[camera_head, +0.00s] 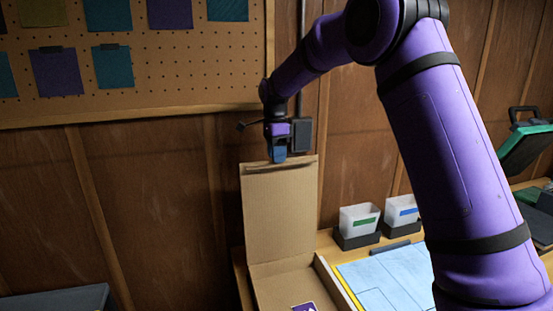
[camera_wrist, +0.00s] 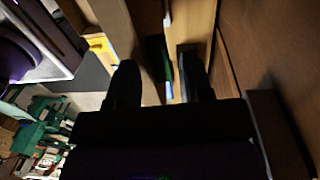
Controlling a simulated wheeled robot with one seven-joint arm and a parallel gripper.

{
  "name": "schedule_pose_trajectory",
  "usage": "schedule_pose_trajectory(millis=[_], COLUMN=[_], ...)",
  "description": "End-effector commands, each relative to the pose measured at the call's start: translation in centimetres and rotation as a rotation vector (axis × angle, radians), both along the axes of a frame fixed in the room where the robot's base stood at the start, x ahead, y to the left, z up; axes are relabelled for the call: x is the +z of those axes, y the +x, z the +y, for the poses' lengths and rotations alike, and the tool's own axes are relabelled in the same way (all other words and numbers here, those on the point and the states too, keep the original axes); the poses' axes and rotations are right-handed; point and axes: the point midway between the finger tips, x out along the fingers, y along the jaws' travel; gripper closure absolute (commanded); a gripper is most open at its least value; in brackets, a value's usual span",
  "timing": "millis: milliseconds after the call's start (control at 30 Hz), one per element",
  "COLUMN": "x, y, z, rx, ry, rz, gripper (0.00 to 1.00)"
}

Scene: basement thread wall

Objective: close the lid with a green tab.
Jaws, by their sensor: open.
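A cardboard box (camera_head: 290,283) stands open on the bench, with its tall tan lid (camera_head: 279,215) raised upright at the back. My gripper (camera_head: 278,158) is at the lid's top edge, pointing down; its fingers overlap the edge in the head view. In the wrist view my open gripper (camera_wrist: 159,80) has two dark fingers apart, with tan and brown boards beyond and between them. A narrow dark green strip (camera_wrist: 156,58) shows between the fingers; I cannot tell if it is the tab. No green tab is clear on the lid in the head view. Contact is unclear.
White bins with a green label (camera_head: 358,222) and a blue label (camera_head: 402,213) stand right of the lid. Light blue sheets (camera_head: 388,280) lie in front of them. A green-edged open case (camera_head: 525,148) is at far right. A wooden wall and pegboard (camera_head: 190,75) are behind.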

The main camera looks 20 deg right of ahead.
Motion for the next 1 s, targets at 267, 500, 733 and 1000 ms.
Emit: schedule_pose_trajectory(millis=[267, 500, 733, 1000], x=[-1.46, -1.46, -1.44, -1.28], y=[-0.18, -0.18, -0.17, -0.56], z=[0.01, 0.01, 0.02, 0.49], rx=[0.0, 0.001, 0.001, 0.001], ry=[0.0, 0.0, 0.0, 0.0], rz=[0.0, 0.0, 0.0, -0.022], gripper=[0.54, 0.58, 1.0, 1.0])
